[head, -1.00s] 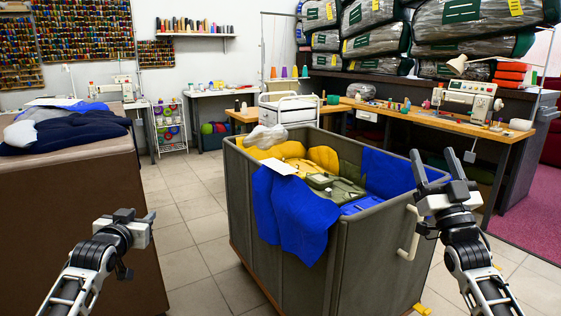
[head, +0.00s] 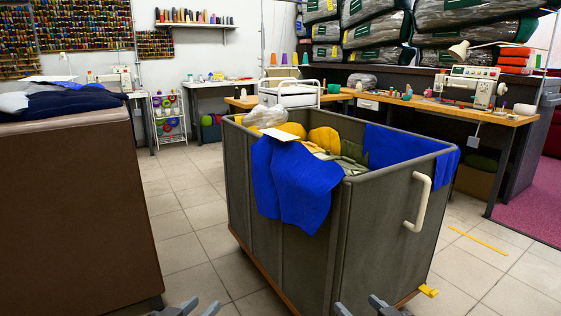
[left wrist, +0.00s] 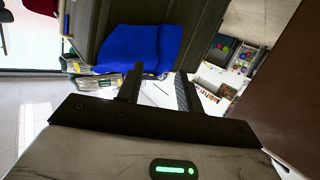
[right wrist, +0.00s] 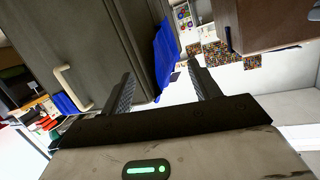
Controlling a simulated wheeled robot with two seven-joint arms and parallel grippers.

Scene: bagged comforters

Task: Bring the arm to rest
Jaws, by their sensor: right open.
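My left gripper (head: 187,308) shows only its fingertips at the bottom edge of the head view, left of centre. In the left wrist view its two fingers (left wrist: 160,88) are apart with nothing between them. My right gripper (head: 367,308) also shows only fingertips at the bottom edge, in front of the grey bin. In the right wrist view its fingers (right wrist: 160,85) are spread and empty. The rest of both arms is out of the head view.
A large grey wheeled bin (head: 390,245) stands close ahead, with blue cloth (head: 290,185) over its rim and a white handle (head: 418,202). A brown padded table (head: 75,215) is at the left. Tiled floor (head: 200,235) is free between them.

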